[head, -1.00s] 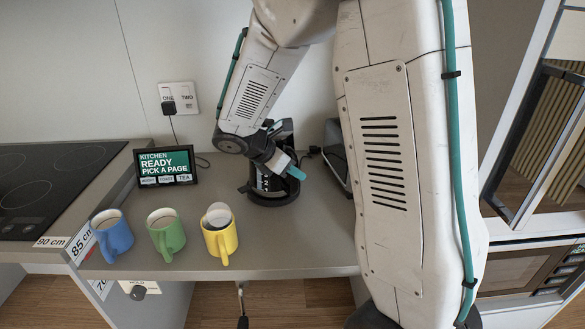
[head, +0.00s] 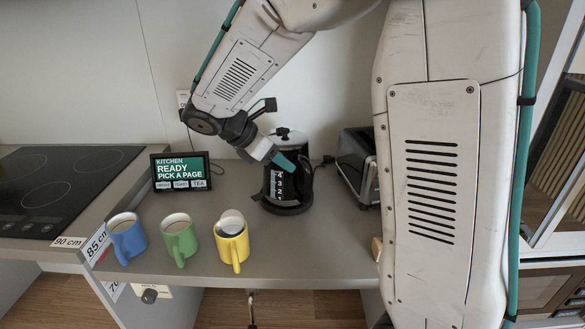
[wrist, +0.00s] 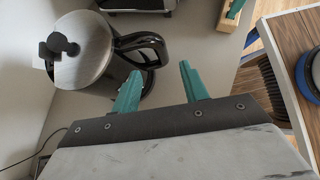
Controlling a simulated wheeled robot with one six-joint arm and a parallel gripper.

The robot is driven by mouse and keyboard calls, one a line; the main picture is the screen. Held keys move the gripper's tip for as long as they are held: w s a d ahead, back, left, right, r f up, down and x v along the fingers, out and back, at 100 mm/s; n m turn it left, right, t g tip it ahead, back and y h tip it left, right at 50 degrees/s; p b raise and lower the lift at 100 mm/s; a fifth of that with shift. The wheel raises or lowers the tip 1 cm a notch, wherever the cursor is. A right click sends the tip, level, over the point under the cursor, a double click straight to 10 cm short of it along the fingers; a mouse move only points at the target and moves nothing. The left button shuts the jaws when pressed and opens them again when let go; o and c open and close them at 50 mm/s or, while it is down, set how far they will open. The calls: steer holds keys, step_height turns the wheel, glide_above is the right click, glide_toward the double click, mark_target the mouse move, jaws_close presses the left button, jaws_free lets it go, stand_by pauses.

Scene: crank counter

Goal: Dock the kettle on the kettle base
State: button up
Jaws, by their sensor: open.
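The kettle (head: 293,190) is a dark jug with white level marks and a black handle on its right. It stands upright toward the back of the counter. Its silver lid (wrist: 84,50) and black handle (wrist: 153,42) show in the wrist view. A dark round kettle base (head: 285,209) shows low around its bottom; I cannot tell whether the kettle is fully seated. My gripper (head: 281,161) covers part of the kettle's upper body in the head view. In the wrist view my gripper (wrist: 160,86) has its teal fingers apart with nothing gripped, close beside the handle.
Blue (head: 127,238), green (head: 180,240) and yellow (head: 232,242) mugs stand along the front of the counter (head: 315,248). A small screen (head: 181,171) stands behind them. A toaster (head: 358,165) stands right of the kettle. A hob (head: 60,185) lies at left.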

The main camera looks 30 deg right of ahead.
steer(key=s+a+r+m+y, duration=0.1)
steer(key=s+a+m+y, duration=0.1)
steer(key=s+m, duration=0.3)
steer(key=s+a+r+m+t+y, duration=0.1)
steer(key=s+m+y, duration=0.3)
steer(key=s, duration=0.8)
steer(key=s+a+r+m+t+y, duration=0.1)
steer(key=s+a+m+y, duration=0.2)
steer(key=s+m, duration=0.5)
steer(key=shift+s+r, duration=0.25)
steer(key=shift+s, duration=0.2)
steer(key=shift+d, duration=0.15)
